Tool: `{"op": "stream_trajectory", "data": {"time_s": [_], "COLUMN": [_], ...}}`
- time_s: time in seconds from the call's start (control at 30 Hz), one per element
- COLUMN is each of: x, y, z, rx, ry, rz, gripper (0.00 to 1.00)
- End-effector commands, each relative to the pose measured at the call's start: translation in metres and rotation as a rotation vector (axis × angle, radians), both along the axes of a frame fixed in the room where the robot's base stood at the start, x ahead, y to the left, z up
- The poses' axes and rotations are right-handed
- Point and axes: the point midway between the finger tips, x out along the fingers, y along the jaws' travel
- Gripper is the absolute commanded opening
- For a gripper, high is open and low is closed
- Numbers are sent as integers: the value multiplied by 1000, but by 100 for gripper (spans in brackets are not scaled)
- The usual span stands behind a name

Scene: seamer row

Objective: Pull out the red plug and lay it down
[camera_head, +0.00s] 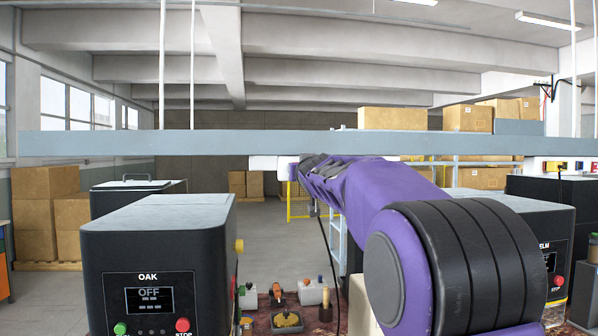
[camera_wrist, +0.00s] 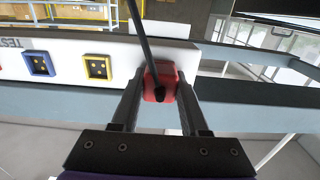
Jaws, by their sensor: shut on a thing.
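In the wrist view my gripper (camera_wrist: 160,88) is shut on the red plug (camera_wrist: 160,76), with one finger on each side of it. A dark cable (camera_wrist: 143,40) runs from the plug toward the top of the picture. The plug is at the right end of a white socket panel (camera_wrist: 120,57). Whether it is still seated in a socket is hidden behind the plug. A yellow socket (camera_wrist: 98,67) and a blue socket (camera_wrist: 38,63) to its left are empty. In the head view the white panel (camera_head: 262,165) shows beyond my arm, and the plug is hidden.
A long grey beam (camera_head: 270,143) crosses above my arm. The OAK machine (camera_head: 160,250) stands at left and another dark machine (camera_head: 530,225) at right. The cable (camera_head: 328,250) hangs down there.

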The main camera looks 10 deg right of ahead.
Motion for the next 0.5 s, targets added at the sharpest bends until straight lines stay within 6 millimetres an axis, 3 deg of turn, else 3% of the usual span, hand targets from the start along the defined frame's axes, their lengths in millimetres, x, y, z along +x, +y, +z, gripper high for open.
{"op": "stream_trajectory", "data": {"time_s": [0.5], "x": [-7], "y": [0], "z": [-1], "rx": [1], "ry": [0], "rz": [0], "gripper": [0]}}
